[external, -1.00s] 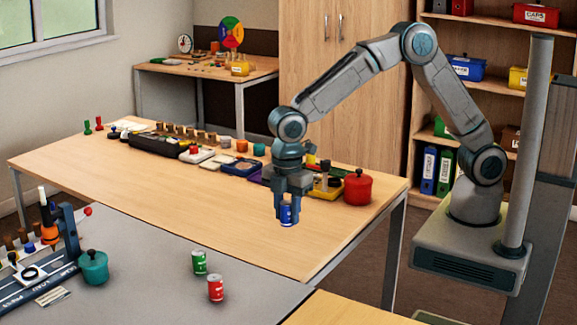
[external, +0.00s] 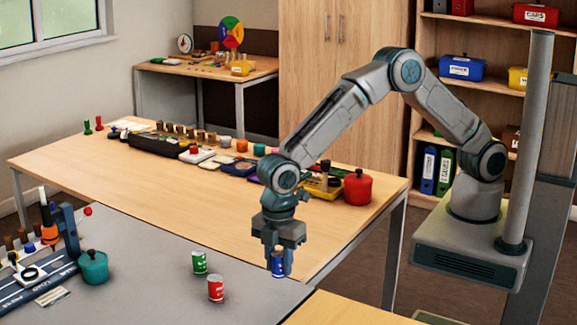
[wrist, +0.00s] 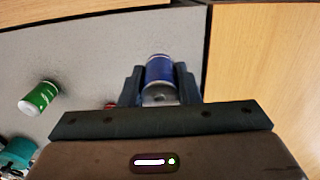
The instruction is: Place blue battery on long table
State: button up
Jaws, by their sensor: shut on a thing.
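The blue battery (external: 278,262), a small can-like cylinder with a pale end, is held by my gripper (external: 278,270). In the wrist view the blue battery (wrist: 159,71) sits between the two dark fingers of my gripper (wrist: 160,88), which are shut on it. In the external view it overlaps the area where the grey tabletop (external: 150,285) meets the long wooden table (external: 110,172). The wrist view shows grey surface (wrist: 95,55) around it. I cannot tell its exact height above that surface.
A green can (external: 199,263) and a red can (external: 215,288) stand on the grey top left of my gripper. A teal pot (external: 93,267) stands further left. A red pot (external: 357,187) and several items line the wooden table's far side. Its near middle is clear.

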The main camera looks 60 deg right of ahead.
aim_at(279, 276)
jog(key=shift+s+a+f, duration=0.15)
jog(key=shift+a+f, duration=0.15)
jog(key=shift+f, duration=1.65)
jog(key=shift+f, duration=0.2)
jog(key=o, duration=1)
jog(key=shift+o, duration=0.2)
jog(key=r, duration=1.3)
jog(key=shift+w+a+r, duration=0.2)
jog(key=shift+a+r, duration=0.1)
jog(key=shift+r, duration=0.1)
